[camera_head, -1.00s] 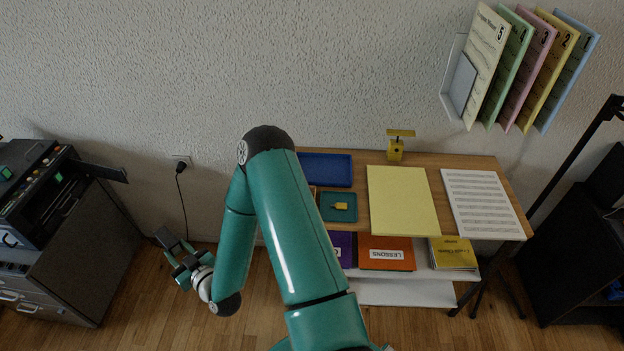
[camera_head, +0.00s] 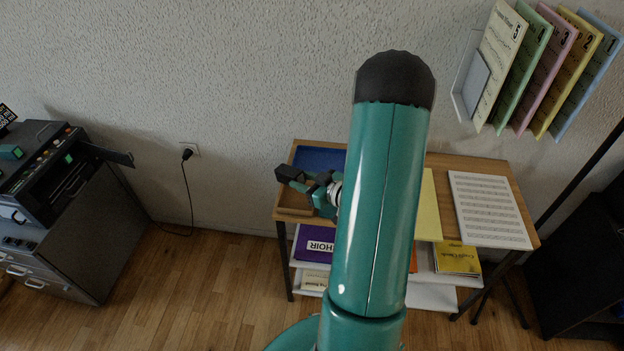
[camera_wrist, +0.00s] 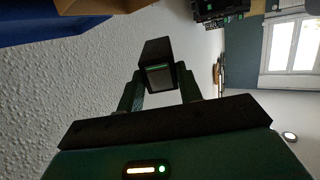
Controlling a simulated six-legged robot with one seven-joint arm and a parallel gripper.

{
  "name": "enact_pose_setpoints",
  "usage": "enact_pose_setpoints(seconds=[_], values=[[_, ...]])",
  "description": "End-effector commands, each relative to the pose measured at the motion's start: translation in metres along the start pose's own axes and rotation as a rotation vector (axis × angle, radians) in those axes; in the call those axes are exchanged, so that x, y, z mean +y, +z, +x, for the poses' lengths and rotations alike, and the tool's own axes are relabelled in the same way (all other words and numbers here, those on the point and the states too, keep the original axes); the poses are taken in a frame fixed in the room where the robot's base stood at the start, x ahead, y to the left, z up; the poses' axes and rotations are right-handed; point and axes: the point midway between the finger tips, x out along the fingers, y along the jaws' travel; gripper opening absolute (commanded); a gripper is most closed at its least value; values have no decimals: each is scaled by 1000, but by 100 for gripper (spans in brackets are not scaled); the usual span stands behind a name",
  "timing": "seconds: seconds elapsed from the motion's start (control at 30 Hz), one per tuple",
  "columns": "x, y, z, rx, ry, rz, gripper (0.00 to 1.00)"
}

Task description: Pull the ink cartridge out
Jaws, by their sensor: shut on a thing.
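My gripper (camera_head: 308,183) is shut on a small black block, the ink cartridge (camera_head: 289,174), above the left end of the wooden table. In the wrist view the cartridge (camera_wrist: 156,58), with a thin green line and a grey face, sticks out between the two fingertips (camera_wrist: 160,88). It is clear of the dark printer (camera_head: 52,180), which stands far left with its front flap (camera_head: 108,155) open.
A blue tray (camera_head: 318,157) and a wooden tray (camera_head: 296,203) lie on the table's left end, close to my gripper. My arm hides the table's middle. A yellow pad (camera_head: 429,215) and sheet music (camera_head: 489,210) lie farther right. Floor is free between printer and table.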

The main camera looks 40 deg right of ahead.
Motion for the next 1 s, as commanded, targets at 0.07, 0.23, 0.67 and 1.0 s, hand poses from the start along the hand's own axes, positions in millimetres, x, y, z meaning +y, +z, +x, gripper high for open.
enact_pose_setpoints(seconds=[0.07,0.23,0.67,1.0], values=[[9,0,-11,-6,8,1,12],[13,5,-16,-11,11,5,12],[15,41,-8,-10,10,6,12],[15,65,-1,-9,10,3,12]])
